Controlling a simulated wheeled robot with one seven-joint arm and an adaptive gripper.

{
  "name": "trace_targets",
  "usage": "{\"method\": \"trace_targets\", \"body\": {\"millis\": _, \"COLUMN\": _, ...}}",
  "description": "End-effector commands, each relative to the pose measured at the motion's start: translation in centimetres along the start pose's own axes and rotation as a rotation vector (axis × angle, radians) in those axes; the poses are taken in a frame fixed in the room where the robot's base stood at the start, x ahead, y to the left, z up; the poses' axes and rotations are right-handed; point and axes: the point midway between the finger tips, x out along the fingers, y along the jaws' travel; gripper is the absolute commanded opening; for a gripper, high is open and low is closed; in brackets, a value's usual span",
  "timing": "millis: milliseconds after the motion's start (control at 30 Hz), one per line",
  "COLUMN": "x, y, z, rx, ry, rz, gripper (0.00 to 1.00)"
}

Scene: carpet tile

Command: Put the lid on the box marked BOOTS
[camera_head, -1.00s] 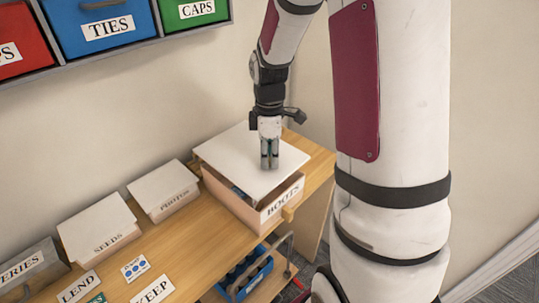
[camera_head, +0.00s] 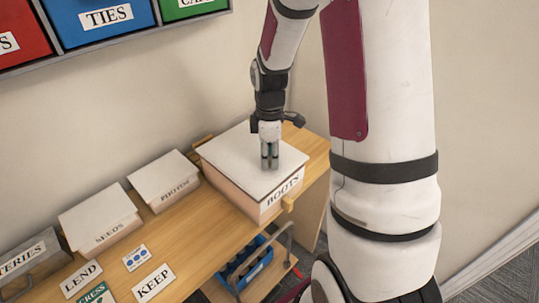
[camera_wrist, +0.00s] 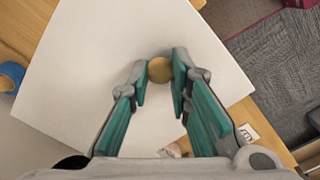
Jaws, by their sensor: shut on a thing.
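The white lid (camera_head: 235,160) lies over the box marked BOOTS (camera_head: 255,209) at the right end of the wooden bench. It covers the box's top, and no gap shows along the front edges in the head view. My gripper (camera_head: 269,158) points down at the lid's middle. In the wrist view its teal fingers are shut on the lid's round tan knob (camera_wrist: 160,69). The lid (camera_wrist: 90,60) fills much of that view. The box's far edges and inside are hidden.
Closed boxes marked SEEDS (camera_head: 98,217) and PHOTOS (camera_head: 165,181) stand to the left. Cards marked LEND (camera_head: 81,279) and KEEP (camera_head: 153,283) lie on the bench. A blue crate (camera_head: 247,265) sits below. Coloured bins (camera_head: 105,20) hang on the wall above.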

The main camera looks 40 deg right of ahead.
Motion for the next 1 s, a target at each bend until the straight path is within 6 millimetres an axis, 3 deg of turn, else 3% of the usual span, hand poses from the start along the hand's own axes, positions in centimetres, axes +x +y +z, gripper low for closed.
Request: {"method": "trace_targets", "body": {"millis": 1000, "x": 0.53, "y": 0.06, "z": -0.01, "rx": 0.000, "ry": 0.000, "rz": 0.001, "gripper": 0.00}}
